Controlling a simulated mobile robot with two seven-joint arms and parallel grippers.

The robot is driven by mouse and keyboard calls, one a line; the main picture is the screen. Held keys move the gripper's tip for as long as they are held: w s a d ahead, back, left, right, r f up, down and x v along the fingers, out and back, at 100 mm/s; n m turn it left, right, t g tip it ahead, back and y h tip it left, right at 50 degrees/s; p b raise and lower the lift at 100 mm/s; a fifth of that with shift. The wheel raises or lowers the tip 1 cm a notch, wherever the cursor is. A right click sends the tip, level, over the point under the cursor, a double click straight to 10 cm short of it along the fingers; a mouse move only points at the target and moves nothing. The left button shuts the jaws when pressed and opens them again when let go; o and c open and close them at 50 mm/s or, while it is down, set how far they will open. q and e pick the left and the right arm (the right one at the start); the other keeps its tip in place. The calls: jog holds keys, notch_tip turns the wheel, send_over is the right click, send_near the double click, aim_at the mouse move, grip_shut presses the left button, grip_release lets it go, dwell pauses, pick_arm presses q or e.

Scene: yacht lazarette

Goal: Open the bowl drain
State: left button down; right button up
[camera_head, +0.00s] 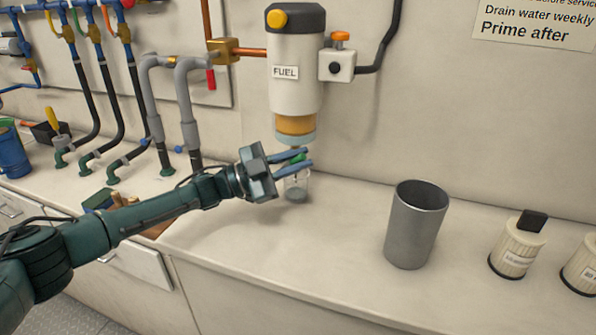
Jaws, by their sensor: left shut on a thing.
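The fuel filter (296,75) is mounted on the wall, with a white body labelled FUEL and a dark cap with a yellow knob. Its bowl (295,125) hangs below, amber with a paler bottom. My left gripper (306,158) is directly under the bowl, its blue fingers shut on a small green drain knob (298,156). The fingers partly hide the knob. A small clear jar (297,188) stands on the counter beneath the fingers, which cover part of its top. My right gripper is out of view.
A grey metal cup (415,225) stands on the counter to the right, with a pale filter cartridge (517,245) beyond it. Grey pipes (188,105) and dark hoses rise at the left. The counter between jar and cup is clear.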

pick_arm(q)
jog(key=shift+a+r, duration=0.1)
jog(key=shift+r, duration=0.05)
dwell(0.5)
jog(key=c, duration=1.4)
grip_release()
jog(key=shift+n, duration=0.3)
